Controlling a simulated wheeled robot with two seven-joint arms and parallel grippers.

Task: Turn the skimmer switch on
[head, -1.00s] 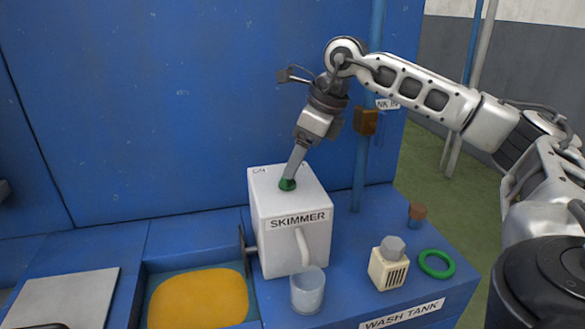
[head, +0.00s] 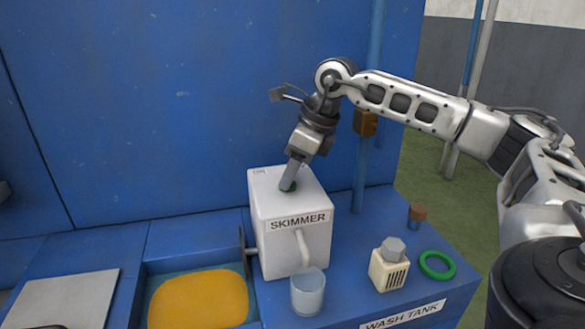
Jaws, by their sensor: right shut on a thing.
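The skimmer (head: 291,243) is a white box labelled SKIMMER on the blue bench, with a spout at its front. My left gripper is not in view.
A clear cup (head: 308,292) stands in front of the skimmer under the spout. A basin of yellow liquid (head: 199,298) lies to the left. A cream bottle (head: 389,265), a green ring (head: 437,264) and a brown-topped peg (head: 417,215) stand to the right. A blue pipe (head: 360,170) rises behind.

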